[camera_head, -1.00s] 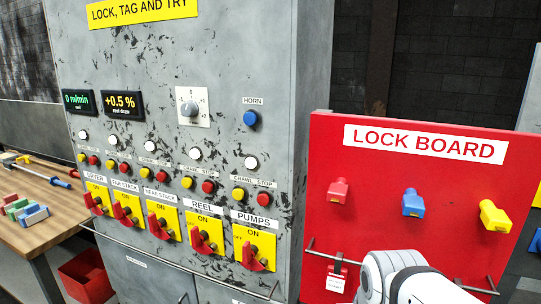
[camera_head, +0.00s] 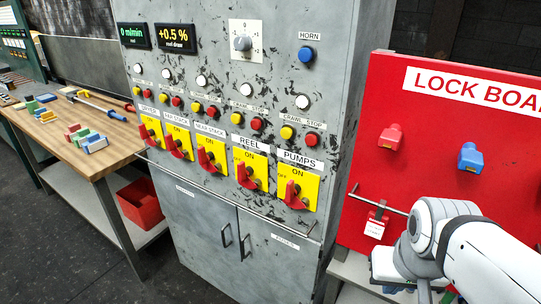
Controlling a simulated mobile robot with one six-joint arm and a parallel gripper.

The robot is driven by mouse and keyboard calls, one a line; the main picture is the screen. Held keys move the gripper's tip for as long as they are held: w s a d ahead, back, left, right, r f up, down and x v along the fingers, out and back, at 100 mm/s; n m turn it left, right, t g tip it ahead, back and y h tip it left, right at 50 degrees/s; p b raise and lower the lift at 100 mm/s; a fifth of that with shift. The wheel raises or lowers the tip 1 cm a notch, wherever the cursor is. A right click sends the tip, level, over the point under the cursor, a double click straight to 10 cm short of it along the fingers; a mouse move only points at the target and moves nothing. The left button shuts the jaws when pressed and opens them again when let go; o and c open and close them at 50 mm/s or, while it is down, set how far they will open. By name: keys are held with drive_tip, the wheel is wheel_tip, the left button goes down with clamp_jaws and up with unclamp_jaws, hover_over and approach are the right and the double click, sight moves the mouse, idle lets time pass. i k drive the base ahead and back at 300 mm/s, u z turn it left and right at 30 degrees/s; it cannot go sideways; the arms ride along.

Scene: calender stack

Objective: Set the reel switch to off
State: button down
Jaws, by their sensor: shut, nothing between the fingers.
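The reel switch (camera_head: 246,177) is a red handle on a yellow plate, under the REEL label (camera_head: 250,141) on the grey cabinet's front. ON is printed at the top of the plate. My white and grey arm is at the lower right, in front of the red lock board and well right of the switch. The fingers of my gripper are not visible. Nothing of mine touches the switch.
The pumps switch (camera_head: 293,190) is close on the right, the near stack switch (camera_head: 207,158) on the left. A rail runs below the switches. The lock board (camera_head: 385,95) stands right of the cabinet. A wooden workbench (camera_head: 105,152) stands left. Grey floor lies in front.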

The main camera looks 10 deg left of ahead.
sight(245, 181)
drive_tip(key=z, duration=2)
drive_tip(key=k, duration=1.05)
drive_tip(key=u, duration=1.85)
drive_tip(key=i, duration=1)
drive_tip(key=u, duration=0.05)
